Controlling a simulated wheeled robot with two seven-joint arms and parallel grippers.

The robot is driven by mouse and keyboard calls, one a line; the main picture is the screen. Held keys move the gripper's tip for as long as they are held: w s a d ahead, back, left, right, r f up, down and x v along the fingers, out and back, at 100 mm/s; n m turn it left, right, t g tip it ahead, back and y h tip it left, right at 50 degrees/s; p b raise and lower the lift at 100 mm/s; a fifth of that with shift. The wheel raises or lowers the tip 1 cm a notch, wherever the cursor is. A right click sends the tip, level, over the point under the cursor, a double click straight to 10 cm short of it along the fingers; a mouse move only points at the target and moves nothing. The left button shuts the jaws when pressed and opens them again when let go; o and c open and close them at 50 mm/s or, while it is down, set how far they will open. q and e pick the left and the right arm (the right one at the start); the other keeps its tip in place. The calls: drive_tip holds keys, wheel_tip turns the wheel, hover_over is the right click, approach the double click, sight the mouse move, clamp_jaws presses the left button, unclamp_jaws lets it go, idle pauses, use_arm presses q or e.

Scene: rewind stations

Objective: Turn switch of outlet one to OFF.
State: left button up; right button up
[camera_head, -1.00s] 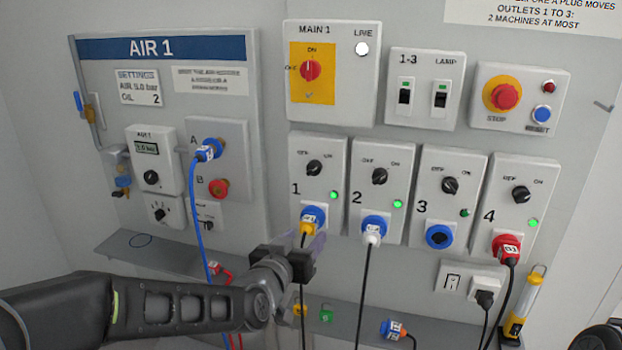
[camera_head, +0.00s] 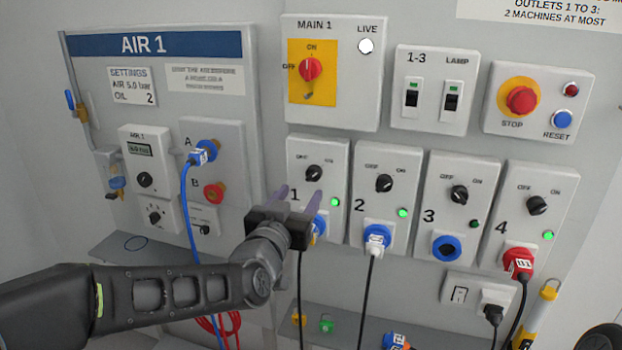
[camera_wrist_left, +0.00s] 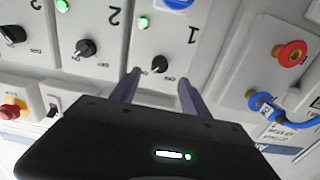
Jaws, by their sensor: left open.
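The outlet one switch (camera_head: 314,173) is a black rotary knob between OFF and ON marks, on the panel marked 1. It appears turned toward ON, and the green lamp (camera_head: 335,202) below it is lit. My left gripper (camera_head: 300,194) is open and empty, with its purple fingers pointing up at the panel just below the switch. In the left wrist view the switch (camera_wrist_left: 159,64) sits between and just beyond the two fingertips (camera_wrist_left: 159,77); contact cannot be told. The blue plug (camera_head: 321,226) of outlet one is partly hidden behind my gripper.
Outlet two's switch (camera_head: 384,183) and plug (camera_head: 377,237) are close on the right. The main switch (camera_head: 310,69) is above. The AIR 1 board (camera_head: 230,90) with a blue hose (camera_head: 187,215) is on the left. A ledge (camera_head: 262,315) runs below.

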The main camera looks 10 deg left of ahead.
sight(312, 178)
use_arm(q)
drive_tip(key=shift+w+d+p, duration=0.2)
drive_tip(key=shift+w+p, duration=0.6)
drive_tip(key=shift+w, duration=3.15)
drive_tip(key=shift+c, duration=0.3)
clamp_jaws()
